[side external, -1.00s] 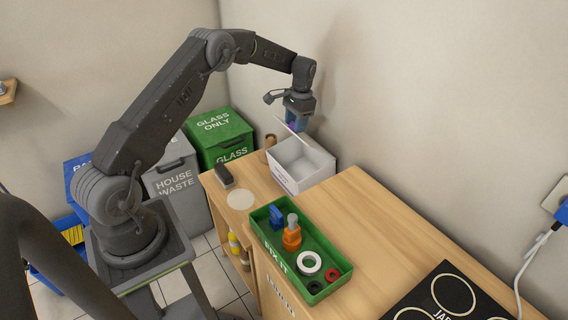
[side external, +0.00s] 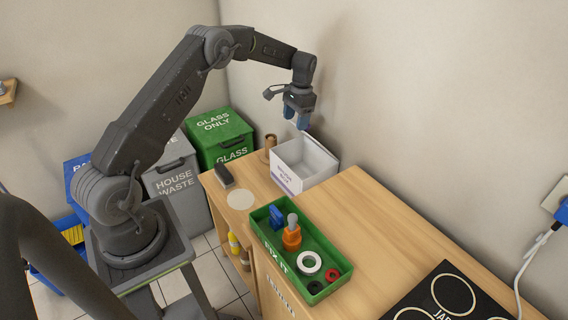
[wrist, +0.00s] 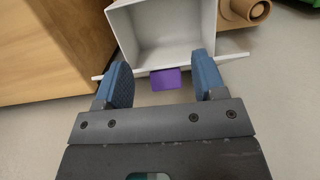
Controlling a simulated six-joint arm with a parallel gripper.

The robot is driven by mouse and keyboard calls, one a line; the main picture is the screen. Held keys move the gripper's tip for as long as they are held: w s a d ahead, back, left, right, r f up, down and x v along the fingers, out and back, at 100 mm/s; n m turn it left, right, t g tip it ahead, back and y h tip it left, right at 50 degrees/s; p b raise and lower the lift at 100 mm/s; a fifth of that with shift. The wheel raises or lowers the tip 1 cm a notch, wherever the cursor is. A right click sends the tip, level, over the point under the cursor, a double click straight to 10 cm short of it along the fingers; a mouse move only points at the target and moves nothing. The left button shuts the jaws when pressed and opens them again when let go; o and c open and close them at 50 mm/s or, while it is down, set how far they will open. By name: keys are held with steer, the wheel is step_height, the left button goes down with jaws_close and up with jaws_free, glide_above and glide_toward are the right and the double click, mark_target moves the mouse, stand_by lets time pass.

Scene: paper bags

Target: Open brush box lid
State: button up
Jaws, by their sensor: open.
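The white brush box (side external: 284,180) stands at the far end of the wooden worktop by the wall. Its top is open and its inside looks empty in the wrist view (wrist: 165,28). The lid shows there only as a thin white edge (wrist: 235,57) along the box's near rim, with a purple tab (wrist: 165,80). The lid is swung well back and hardly shows in the side view. My gripper (side external: 297,120) is above the box's wall side, fingers apart. In the wrist view my gripper (wrist: 162,65) has the tab between and beyond its blue fingers, with gaps on both sides.
A dark brush (side external: 224,176) lies on the worktop near a pale round mark (side external: 240,198). Brown tubes (side external: 268,145) stand beside the box. A green tray (side external: 334,262) holds tools and rings. The wall is close behind the box.

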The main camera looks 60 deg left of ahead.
step_height(320, 180, up, 7)
steer(key=shift+f, duration=0.15)
stand_by(0.4)
